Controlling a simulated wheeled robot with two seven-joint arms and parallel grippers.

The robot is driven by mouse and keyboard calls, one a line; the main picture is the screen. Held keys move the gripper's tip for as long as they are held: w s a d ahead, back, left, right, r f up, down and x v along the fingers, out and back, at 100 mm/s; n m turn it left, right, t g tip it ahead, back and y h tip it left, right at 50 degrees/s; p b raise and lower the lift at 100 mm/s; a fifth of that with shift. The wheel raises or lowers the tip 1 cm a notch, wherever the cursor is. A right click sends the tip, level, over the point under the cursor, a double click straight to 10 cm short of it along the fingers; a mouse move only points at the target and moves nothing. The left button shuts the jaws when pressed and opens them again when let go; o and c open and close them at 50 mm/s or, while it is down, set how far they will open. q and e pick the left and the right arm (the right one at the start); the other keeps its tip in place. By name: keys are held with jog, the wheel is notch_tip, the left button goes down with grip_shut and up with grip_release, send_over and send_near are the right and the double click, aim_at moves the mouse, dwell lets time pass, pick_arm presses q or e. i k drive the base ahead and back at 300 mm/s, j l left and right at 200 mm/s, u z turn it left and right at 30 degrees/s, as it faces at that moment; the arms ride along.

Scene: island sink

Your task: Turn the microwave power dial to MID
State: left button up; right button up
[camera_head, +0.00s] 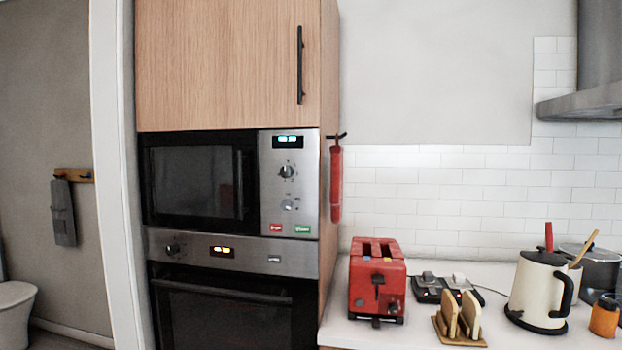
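The microwave (195,187) is built into a tall wood cabinet left of centre, with its door shut. Its steel control panel (302,218) is on the right side, with a lit display (288,141) at the top. An upper dark dial (287,172) has marks around it. A lower silver dial (287,205) sits beneath it. The dial labels and pointer settings are too small to read. A red button (275,228) and a green button (302,229) are at the panel's bottom. Neither of my grippers is in view.
An oven (225,315) sits below the microwave. The white counter (410,338) to the right holds a red toaster (377,280), toast in a wooden rack (459,340), and a cream kettle (537,290). A red item (336,185) hangs on the cabinet's side. Space before the panel looks clear.

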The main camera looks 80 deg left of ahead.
aim_at(286, 204)
jog(key=u, duration=3.3)
